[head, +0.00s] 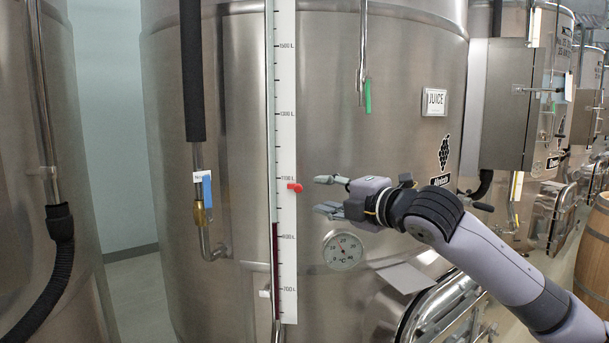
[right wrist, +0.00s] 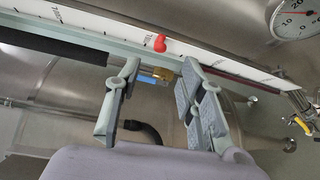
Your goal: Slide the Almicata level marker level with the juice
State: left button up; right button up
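The red level marker (head: 294,187) sits on the white scale strip (head: 286,140) of the middle steel vat, near the 1100 L print. The juice shows as a dark red column (head: 275,255) in the sight tube beside the strip. Its top is lower than the marker, a little above the 900 L print. My right gripper (head: 329,195) is open and empty, just right of the marker and apart from it. In the right wrist view the marker (right wrist: 160,43) shows beyond and between the two spread fingers (right wrist: 158,95). My left gripper is not in view.
A hose (head: 192,70) and pipe with a blue tag (head: 207,190) hang left of the strip. A manway door (head: 440,305) is at lower right.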

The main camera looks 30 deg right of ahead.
aim_at(299, 189)
jog(key=w+p, duration=0.1)
jog(key=w, duration=0.1)
jog(key=w+p, duration=0.1)
jog(key=w, duration=0.1)
jog(key=w+p, duration=0.1)
jog(key=w, duration=0.1)
jog(key=shift+w+a+f, duration=0.25)
jog(key=shift+w+a, duration=0.15)
jog(key=shift+w+f, duration=0.15)
jog(key=shift+w, duration=0.3)
jog(key=shift+c, duration=0.5)
grip_shut()
